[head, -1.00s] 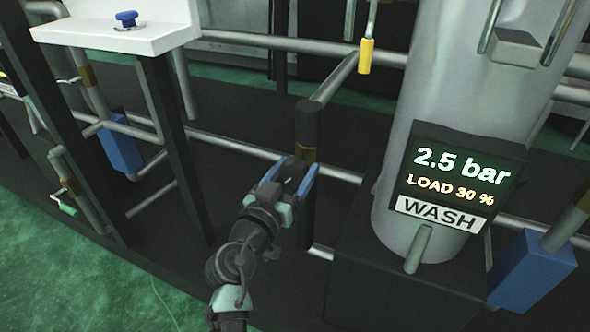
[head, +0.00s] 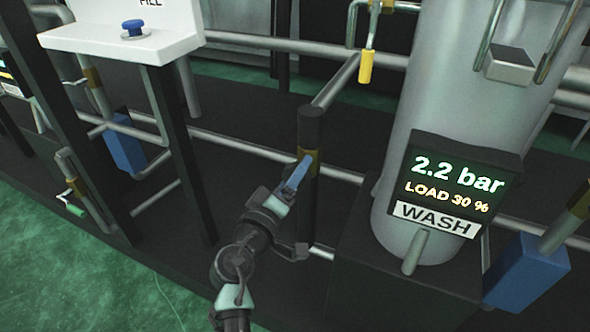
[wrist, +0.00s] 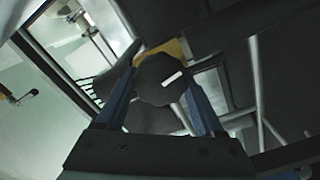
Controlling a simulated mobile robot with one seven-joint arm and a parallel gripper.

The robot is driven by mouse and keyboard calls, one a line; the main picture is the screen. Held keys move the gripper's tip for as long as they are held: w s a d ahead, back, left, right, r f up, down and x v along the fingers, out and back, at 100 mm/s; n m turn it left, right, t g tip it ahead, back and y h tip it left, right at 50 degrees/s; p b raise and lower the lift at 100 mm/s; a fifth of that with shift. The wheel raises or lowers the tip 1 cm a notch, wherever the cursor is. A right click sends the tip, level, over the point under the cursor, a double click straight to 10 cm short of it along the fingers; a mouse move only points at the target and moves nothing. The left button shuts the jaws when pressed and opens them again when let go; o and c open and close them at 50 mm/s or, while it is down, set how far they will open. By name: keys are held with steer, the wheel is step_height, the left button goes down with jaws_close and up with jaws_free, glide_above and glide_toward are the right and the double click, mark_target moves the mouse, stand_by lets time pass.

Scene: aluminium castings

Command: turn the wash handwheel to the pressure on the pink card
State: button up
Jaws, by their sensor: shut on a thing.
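My gripper (head: 298,178) is at the dark upright post (head: 309,130) with a brass-coloured band, left of the wash column. In the wrist view, its two blue fingers are shut on a dark lobed handwheel (wrist: 158,82) with a white mark on its face. In the head view the handwheel is hidden by my gripper. The wash display (head: 455,184) on the grey column reads 2.2 bar and LOAD 30 %, with a WASH label (head: 436,219) below. No pink card shows in either view.
A white panel with a blue button (head: 132,29) stands at upper left. Grey pipes (head: 245,147) run behind and beside my gripper. A blue box (head: 527,272) sits at lower right. Green floor is open at lower left.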

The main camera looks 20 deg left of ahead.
steer(key=shift+f+n+p, duration=0.2)
steer(key=shift+n+p, duration=0.6)
steer(key=shift+n, duration=1.5)
steer(key=o, duration=1.4)
steer(key=shift+s+r, duration=0.1)
steer(key=s+p, duration=0.1)
steer(key=s, duration=0.5)
steer(key=s+p, duration=0.2)
steer(key=s, duration=0.5)
steer(key=shift+a, duration=0.2)
steer(key=shift+w, duration=0.1)
